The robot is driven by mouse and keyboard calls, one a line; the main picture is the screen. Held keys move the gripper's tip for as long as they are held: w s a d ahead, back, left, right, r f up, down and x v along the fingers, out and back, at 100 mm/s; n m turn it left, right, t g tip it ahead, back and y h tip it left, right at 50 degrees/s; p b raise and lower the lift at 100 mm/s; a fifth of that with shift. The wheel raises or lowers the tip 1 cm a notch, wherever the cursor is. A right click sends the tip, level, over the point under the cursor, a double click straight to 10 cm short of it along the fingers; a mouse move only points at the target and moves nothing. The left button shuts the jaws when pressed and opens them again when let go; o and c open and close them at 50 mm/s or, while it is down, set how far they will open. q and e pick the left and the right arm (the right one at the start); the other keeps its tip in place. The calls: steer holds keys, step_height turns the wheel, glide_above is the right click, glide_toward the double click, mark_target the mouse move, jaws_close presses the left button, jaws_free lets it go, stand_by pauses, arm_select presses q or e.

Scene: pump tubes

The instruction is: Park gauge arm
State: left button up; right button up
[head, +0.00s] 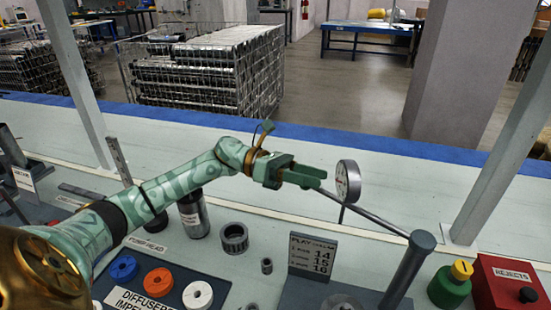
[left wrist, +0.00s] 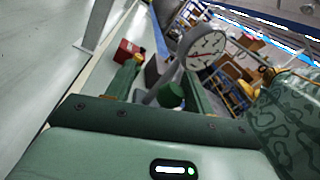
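The gauge arm (head: 375,217) is a thin grey rod running from a grey post (head: 408,268) up and left towards my left gripper (head: 308,174). A round white dial gauge (head: 348,181) stands on the rod, just right of the fingertips; its face shows in the left wrist view (left wrist: 204,48). My left gripper is open; in the left wrist view its two green fingers (left wrist: 160,88) are apart. A dark green knob (left wrist: 172,95) shows between them, close to the right finger; I cannot tell if they touch. The rod's left end is hidden by the fingers in the head view.
A play gauge sign (head: 313,256) stands below the gripper. A red rejects box (head: 512,285) and a green container with yellow cap (head: 450,286) are right of the post. Orange, blue and white impellers (head: 158,281) lie front left. Slanted metal uprights (head: 497,150) rise from the bench.

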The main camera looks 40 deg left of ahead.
arm_select(q)
steer(key=v, duration=1.3)
steer(key=shift+a, duration=0.45)
